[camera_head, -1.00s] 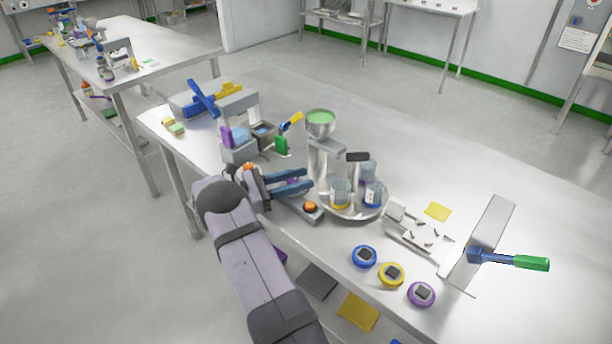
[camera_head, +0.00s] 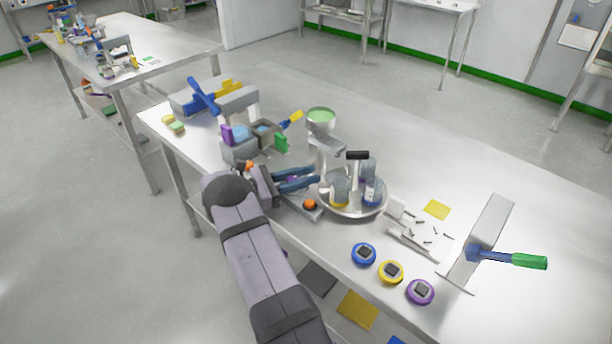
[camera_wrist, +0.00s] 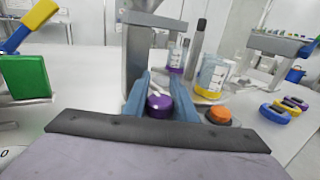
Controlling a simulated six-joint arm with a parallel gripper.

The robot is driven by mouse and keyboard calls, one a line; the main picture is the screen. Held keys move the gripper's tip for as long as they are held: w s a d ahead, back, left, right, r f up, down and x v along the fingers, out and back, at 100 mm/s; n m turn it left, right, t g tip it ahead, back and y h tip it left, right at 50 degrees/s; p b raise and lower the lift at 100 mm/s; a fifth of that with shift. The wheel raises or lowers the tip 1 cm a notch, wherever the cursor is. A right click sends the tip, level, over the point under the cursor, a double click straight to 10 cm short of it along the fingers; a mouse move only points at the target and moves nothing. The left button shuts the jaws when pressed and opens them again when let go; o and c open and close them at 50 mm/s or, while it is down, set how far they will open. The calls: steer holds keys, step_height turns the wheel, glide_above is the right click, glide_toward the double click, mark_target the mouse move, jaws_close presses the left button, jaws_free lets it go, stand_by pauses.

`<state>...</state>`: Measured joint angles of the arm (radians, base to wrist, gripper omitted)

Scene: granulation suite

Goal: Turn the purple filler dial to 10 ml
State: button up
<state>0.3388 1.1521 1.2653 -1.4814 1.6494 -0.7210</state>
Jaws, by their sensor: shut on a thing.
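The purple filler dial (camera_wrist: 159,104) shows in the wrist view between the two blue fingers of my gripper (camera_wrist: 160,92). A white mark shows on its top. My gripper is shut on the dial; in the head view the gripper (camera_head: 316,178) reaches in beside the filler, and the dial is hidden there. The filler (camera_head: 322,150) has a steel column and a funnel of green material (camera_head: 321,116) on top. The scale around the dial cannot be read, so its setting cannot be told.
A round tray (camera_head: 352,211) with several beakers stands close right of the fingers. An orange button (camera_head: 310,204) is just in front. A green-flagged box (camera_head: 281,142) is behind the gripper. Blue, yellow and purple round pieces (camera_head: 420,291) lie at the front right.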

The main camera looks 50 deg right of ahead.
steer(key=shift+r, duration=0.15)
steer(key=n+t+p, duration=0.1)
steer(key=t+h+p, duration=0.1)
steer(key=shift+w+n+t, duration=0.3)
steer(key=shift+n, duration=0.1)
steer(key=shift+w+d+n+t+h+p, duration=0.15)
steer(key=shift+n+t+p, duration=0.1)
steer(key=shift+n+t, duration=0.25)
steer(key=shift+w+n+t+h+p, duration=0.15)
steer(key=shift+n+t+p, duration=0.15)
steer(key=shift+t, duration=0.4)
steer(key=shift+w+n+t, duration=0.2)
steer(key=shift+n+t, duration=0.45)
steer(key=shift+t, duration=0.4)
steer(key=shift+w+n+t, duration=0.25)
steer(key=shift+n+t, duration=0.45)
steer(key=shift+t, duration=0.3)
steer(key=shift+w+n+t, duration=0.2)
steer(key=shift+n+t, duration=0.45)
steer(key=shift+t, duration=0.4)
steer(key=o, duration=0.8)
steer(key=shift+c, duration=0.2)
